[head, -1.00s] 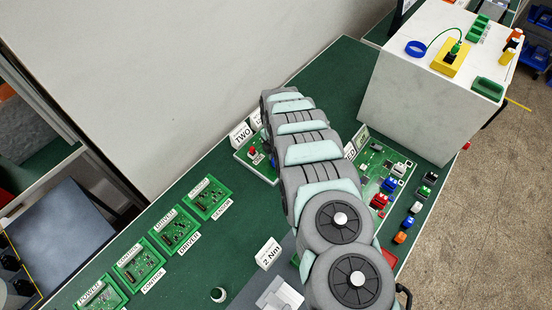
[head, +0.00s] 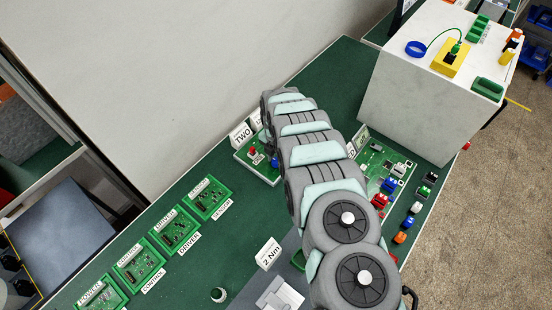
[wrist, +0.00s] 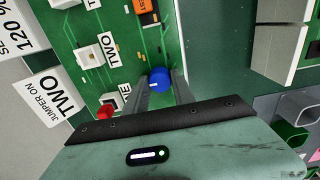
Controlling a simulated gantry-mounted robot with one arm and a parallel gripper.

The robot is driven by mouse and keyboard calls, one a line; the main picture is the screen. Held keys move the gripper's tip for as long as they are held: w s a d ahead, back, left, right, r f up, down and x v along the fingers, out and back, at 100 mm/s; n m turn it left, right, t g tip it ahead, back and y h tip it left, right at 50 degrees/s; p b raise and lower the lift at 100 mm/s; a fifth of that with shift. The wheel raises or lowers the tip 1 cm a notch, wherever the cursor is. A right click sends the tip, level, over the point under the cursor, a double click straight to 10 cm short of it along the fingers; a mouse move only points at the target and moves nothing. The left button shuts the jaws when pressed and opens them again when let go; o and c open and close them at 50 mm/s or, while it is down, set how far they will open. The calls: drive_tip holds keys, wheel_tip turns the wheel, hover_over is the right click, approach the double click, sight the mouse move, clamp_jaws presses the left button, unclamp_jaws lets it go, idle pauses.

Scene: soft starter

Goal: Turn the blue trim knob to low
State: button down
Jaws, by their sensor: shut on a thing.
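The blue trim knob (wrist: 159,78) sits on a green circuit board (wrist: 125,70) in the wrist view. A pale mark shows on its face. My gripper (wrist: 161,81) has one finger on each side of the knob and is shut on it. In the head view a blue spot of the knob (head: 274,161) shows beside my arm on the board (head: 243,152). My gripper is hidden behind my arm there. I cannot read a low mark by the knob.
A red part (wrist: 105,110) and a white part (wrist: 88,53) stand on the same board. A card reading "JUMPER ON TWO" (wrist: 45,98) stands beside it. A second board (head: 375,165) with several coloured parts lies right of my arm. A large white box (head: 420,90) stands behind.

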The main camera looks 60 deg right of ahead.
sight(276, 160)
drive_tip(key=c, duration=1.1)
unclamp_jaws()
drive_tip(key=shift+o, duration=0.2)
drive_tip(key=shift+r, duration=0.15)
wheel_tip(276, 160, up, 10)
drive_tip(key=b, duration=0.1)
drive_tip(key=shift+r, duration=0.25)
